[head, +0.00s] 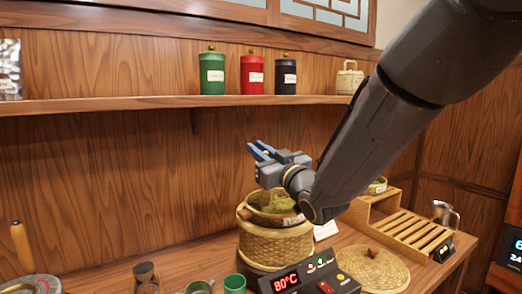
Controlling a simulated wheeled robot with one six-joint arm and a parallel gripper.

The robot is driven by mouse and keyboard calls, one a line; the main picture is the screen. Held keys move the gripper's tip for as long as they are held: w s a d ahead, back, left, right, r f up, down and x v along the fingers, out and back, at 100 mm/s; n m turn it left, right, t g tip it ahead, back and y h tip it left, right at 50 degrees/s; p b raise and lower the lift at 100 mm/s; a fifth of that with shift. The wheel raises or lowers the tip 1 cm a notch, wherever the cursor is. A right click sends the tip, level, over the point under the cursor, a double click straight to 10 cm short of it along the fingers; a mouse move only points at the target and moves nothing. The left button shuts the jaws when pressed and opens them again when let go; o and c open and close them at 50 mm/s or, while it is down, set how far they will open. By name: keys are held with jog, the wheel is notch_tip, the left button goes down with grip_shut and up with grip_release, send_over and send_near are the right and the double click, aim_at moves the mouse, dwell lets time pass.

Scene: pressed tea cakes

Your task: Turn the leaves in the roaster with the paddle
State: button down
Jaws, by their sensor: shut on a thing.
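The roaster (277,247) is a round woven basket body on a dark base, with a red display reading 80°C in front. A shallow woven tray (252,217) with a paper label sits in its top. Greenish-brown leaves (290,203) lie in the tray, partly hidden by my arm. My gripper (256,151) is above the leaves, its blue fingers pointing up and left. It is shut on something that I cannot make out. I cannot pick out the paddle; the gripper and arm may hide it.
A green cup (234,284) is at the front. A shelf (150,105) with several canisters runs along the wall.

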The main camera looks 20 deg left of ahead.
notch_tip(320, 180, up, 8)
jog(key=p, duration=0.3)
jog(key=shift+f, duration=0.2)
dwell(0.4)
jog(key=shift+a, duration=0.1)
dwell(0.8)
